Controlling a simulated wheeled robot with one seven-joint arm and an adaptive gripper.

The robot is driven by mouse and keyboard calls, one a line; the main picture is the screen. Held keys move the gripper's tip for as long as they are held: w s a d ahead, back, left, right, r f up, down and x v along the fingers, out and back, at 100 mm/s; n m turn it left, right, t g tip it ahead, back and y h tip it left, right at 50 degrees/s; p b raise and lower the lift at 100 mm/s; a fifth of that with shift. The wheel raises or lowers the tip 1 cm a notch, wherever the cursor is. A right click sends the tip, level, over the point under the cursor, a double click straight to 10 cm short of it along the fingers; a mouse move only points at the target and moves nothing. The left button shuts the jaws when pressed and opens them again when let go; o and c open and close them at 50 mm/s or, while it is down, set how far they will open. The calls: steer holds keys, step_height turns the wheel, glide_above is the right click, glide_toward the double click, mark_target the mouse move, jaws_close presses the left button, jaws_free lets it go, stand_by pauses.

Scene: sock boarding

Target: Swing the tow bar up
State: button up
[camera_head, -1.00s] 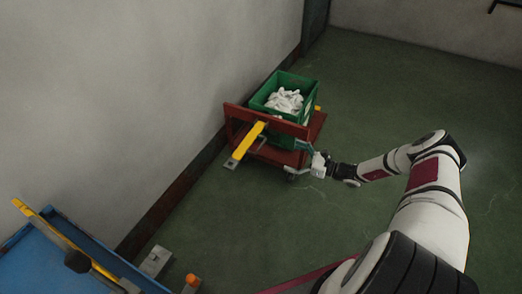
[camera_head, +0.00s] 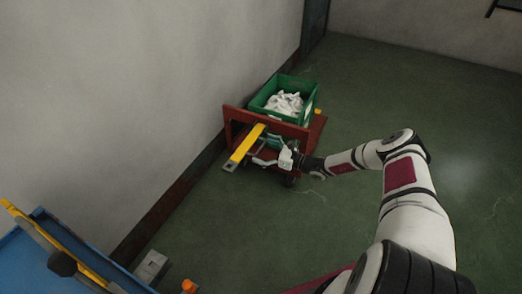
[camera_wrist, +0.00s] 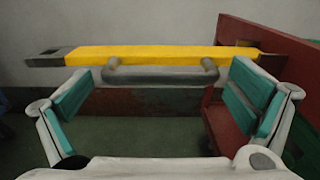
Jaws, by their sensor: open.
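The yellow tow bar (camera_head: 246,144) sticks out from the front of the red cart (camera_head: 232,116), with a grey metal end. In the wrist view the tow bar (camera_wrist: 150,53) runs level across the picture, and a grey handle (camera_wrist: 160,75) hangs along its near side. My gripper (camera_head: 268,156) is beside the tow bar in the head view. In the wrist view my gripper (camera_wrist: 158,95) is open, with one teal-padded finger at each side of the handle. The handle lies between and a little beyond the fingers; I cannot tell whether they touch it.
A green crate (camera_head: 264,98) with white socks (camera_head: 284,103) sits on the cart. The wall (camera_head: 150,90) is close on the left. A blue table or cart (camera_head: 30,265) with a yellow bar stands at the lower left. The green floor (camera_head: 440,110) on the right is clear.

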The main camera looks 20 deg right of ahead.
steer(key=shift+w+a, duration=0.2)
steer(key=shift+w, duration=0.05)
